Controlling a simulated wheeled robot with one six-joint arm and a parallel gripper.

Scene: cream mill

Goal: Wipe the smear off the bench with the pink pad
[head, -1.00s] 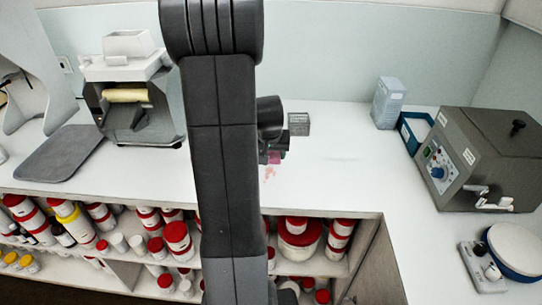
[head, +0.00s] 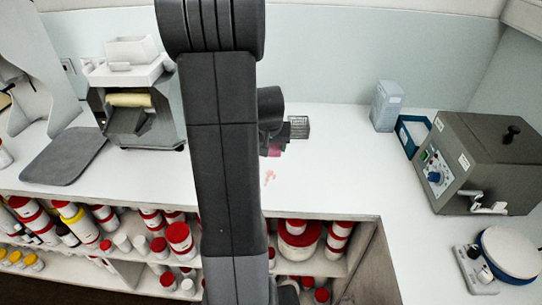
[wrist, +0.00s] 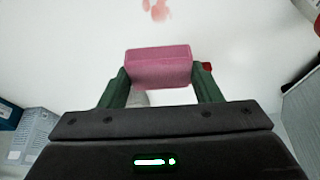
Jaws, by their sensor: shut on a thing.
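The pink pad (wrist: 158,65) is a block gripped between the green fingers of my gripper (wrist: 160,84) in the wrist view. In the head view the pad (head: 275,152) shows only partly beside my dark arm, which hides most of the gripper. The smear (head: 268,177) is a small pinkish-red patch on the white bench (head: 340,170), nearer the bench's front edge than the pad. The smear also shows at the top edge of the wrist view (wrist: 158,10), apart from the pad. I cannot tell whether the pad touches the bench.
A pale box (head: 387,105), a blue tray (head: 412,133) and a grey machine (head: 480,160) stand at the right. A roller machine (head: 133,105) and a grey mat (head: 64,156) are at the left. The bench between is clear.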

